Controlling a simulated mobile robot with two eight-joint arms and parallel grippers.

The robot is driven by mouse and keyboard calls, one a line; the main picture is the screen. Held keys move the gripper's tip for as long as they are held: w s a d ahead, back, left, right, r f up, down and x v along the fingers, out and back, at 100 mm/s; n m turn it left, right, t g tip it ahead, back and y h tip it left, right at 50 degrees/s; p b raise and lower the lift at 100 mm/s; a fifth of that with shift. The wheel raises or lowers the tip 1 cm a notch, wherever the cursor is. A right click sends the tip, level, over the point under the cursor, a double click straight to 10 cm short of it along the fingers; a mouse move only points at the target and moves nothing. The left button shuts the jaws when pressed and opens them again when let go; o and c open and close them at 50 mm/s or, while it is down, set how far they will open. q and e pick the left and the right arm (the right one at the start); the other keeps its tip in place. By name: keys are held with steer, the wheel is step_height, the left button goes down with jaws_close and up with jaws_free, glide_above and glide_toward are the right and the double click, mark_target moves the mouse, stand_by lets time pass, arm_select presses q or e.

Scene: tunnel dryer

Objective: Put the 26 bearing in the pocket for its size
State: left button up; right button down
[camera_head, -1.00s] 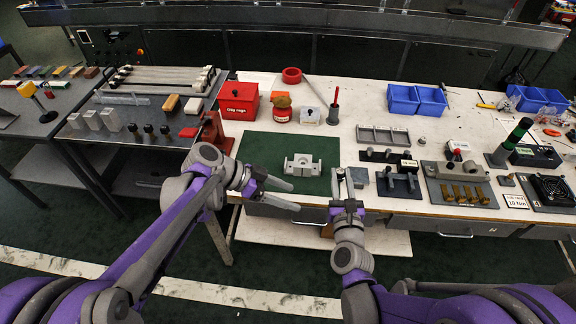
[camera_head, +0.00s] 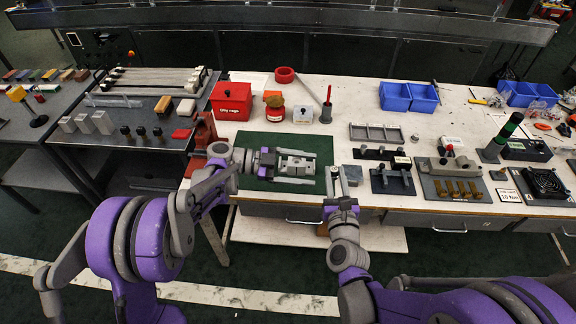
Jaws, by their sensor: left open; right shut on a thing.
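A light grey metal block with a raised middle (camera_head: 296,163) lies on the green mat (camera_head: 262,147). My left gripper (camera_head: 296,167) is open, with one finger beyond the block and one on its near side; I cannot tell whether they touch it. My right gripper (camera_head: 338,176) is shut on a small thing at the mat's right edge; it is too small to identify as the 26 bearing. A grey tray with several pockets (camera_head: 377,140) stands right of the mat; its size marks are unreadable. A small round grey part (camera_head: 415,138) lies right of the tray.
A grey square block (camera_head: 352,174) is beside my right gripper. Black stands (camera_head: 392,180) and a plate with brass parts (camera_head: 455,188) stand farther right. The red rag box (camera_head: 231,101), red jar (camera_head: 274,113) and blue bins (camera_head: 408,97) are behind.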

arm_select(q)
steer(key=d, duration=0.4)
steer(key=d+f, duration=0.1)
steer(key=d, duration=0.1)
steer(key=shift+w, duration=0.15)
steer(key=shift+a+r, duration=0.1)
jaws_close()
arm_select(e)
steer(key=c, duration=0.7)
jaws_free()
steer(key=shift+o, duration=0.7)
arm_select(q)
steer(key=shift+w, duration=0.1)
arm_select(e)
steer(key=shift+a, duration=0.1)
arm_select(q)
steer(key=shift+r, duration=0.1)
arm_select(e)
steer(key=shift+s+f, duration=0.1)
